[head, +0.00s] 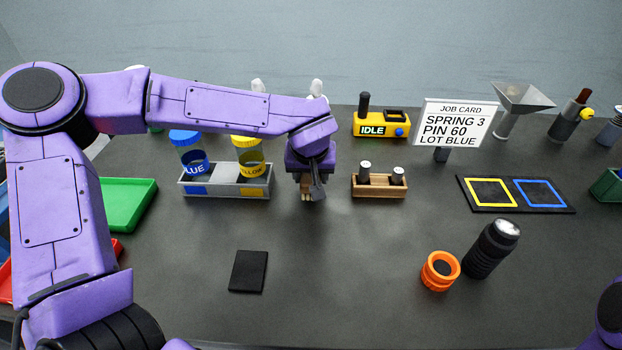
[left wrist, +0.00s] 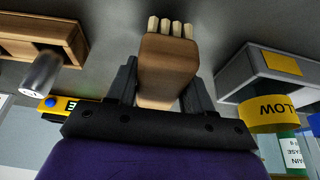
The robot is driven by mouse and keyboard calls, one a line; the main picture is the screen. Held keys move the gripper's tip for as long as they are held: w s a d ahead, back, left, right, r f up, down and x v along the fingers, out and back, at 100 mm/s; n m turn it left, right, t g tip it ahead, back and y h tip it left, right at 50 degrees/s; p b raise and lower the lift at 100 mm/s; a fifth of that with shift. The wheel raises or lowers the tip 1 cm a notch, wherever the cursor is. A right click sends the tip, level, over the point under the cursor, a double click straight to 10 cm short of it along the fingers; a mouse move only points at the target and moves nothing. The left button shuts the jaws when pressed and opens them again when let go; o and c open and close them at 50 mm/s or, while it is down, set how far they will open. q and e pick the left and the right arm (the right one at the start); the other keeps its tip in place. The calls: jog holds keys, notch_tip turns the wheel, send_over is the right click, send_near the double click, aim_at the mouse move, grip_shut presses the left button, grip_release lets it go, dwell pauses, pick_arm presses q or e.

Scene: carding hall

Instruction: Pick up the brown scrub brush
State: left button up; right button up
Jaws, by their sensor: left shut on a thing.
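The brown scrub brush (left wrist: 166,60) is a wooden block with a row of pale bristle tufts at one end. In the left wrist view it sits between the two dark fingers of my left gripper (left wrist: 162,88), which is shut on it. In the head view my left gripper (head: 311,180) points down between the grey bin and the wooden rack, and hides most of the brush. Only a bit of the brush (head: 306,192) shows below it. I cannot tell whether the bristles touch the table. My right gripper is out of view.
Close on the left is a grey bin (head: 226,191) with blue- and yellow-lidded jars; on the right is a wooden rack (head: 379,191). A yellow IDLE box (head: 381,124) and job card (head: 457,121) stand behind. A black pad (head: 248,271) lies in front; the front middle is mostly clear.

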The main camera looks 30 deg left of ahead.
pick_arm(q)
jog(key=v, duration=0.5)
jog(key=s+v, duration=0.1)
jog(key=v, duration=0.2)
jog(key=shift+s+d+f, duration=0.1)
jog(key=shift+d+f, duration=0.15)
jog(key=shift+d, duration=0.15)
jog(key=s+d+r, duration=0.4)
jog(key=s, duration=0.4)
jog(key=shift+s+d+r, duration=0.15)
jog(key=shift+s+d, duration=0.1)
jog(key=shift+s, duration=0.05)
jog(key=shift+o, duration=0.9)
